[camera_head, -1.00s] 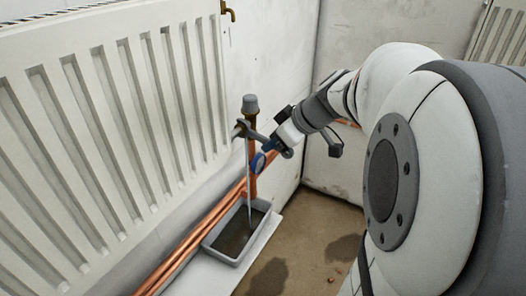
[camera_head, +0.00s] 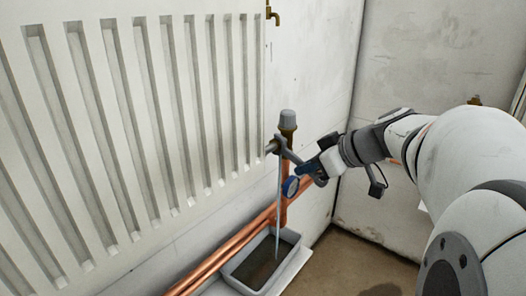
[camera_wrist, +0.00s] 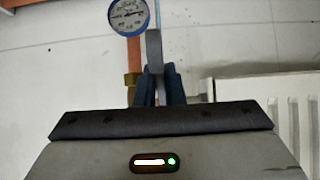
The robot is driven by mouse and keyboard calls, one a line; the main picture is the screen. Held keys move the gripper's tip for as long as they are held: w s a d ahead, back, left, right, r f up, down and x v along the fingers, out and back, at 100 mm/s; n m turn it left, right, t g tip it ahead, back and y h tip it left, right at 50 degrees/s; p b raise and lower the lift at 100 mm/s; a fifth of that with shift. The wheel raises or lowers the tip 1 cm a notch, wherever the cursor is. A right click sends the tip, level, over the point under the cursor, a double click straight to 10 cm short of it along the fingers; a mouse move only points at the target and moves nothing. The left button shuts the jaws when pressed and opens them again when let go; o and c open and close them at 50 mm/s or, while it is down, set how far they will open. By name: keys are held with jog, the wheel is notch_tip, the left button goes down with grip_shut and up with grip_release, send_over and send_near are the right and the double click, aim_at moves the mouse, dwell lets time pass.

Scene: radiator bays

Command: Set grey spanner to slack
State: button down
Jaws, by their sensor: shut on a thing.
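The grey spanner (camera_head: 291,156) has its head at the pipe joint under the radiator valve (camera_head: 288,120), and its handle slants down to the right. My gripper (camera_head: 308,167) is shut on the handle's outer end, with blue fingers around it. In the wrist view the spanner (camera_wrist: 154,48) rises as a grey bar from between my blue fingertips (camera_wrist: 162,86). The fingers hide the end of the handle. A thin stream of water (camera_head: 279,205) falls from the joint beside the spanner's head.
A blue-rimmed gauge (camera_head: 290,187) sits close below my gripper; it also shows in the wrist view (camera_wrist: 128,15). A grey tray (camera_head: 233,270) with dark liquid lies under the stream. Copper pipes (camera_head: 225,252) run low along the wall. The radiator (camera_head: 150,110) stands at left.

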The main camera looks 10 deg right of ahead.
jog(key=shift+s+f, duration=0.1)
jog(key=shift+f, duration=0.1)
jog(key=c, duration=1.5)
grip_release()
jog(key=shift+r, duration=0.15)
jog(key=shift+s+d+r, duration=0.15)
jog(key=shift+r, duration=0.15)
jog(key=p+v, duration=0.2)
jog(key=v, duration=0.5)
jog(key=shift+s+p, duration=0.1)
jog(key=shift+p, duration=0.2)
jog(key=s+a+r+m+g+h+p, duration=0.1)
jog(key=r+p, duration=0.4)
jog(key=p, duration=0.6)
jog(key=s+a+r+m+g+h+p, duration=0.2)
jog(key=s+a+r+m+h+p, duration=0.1)
jog(key=p, duration=0.8)
jog(key=s+a+r+m+g+h+p, duration=0.2)
jog(key=s+a+r+m+p, duration=0.2)
jog(key=s+r+p, duration=0.3)
jog(key=shift+s+a+r+h+p, duration=0.1)
jog(key=shift+a+r+h+p, duration=0.25)
jog(key=shift+p, duration=0.85)
jog(key=shift+s+a+r+h+p, duration=0.15)
jog(key=shift+r+p, duration=0.45)
jog(key=shift+p, duration=0.55)
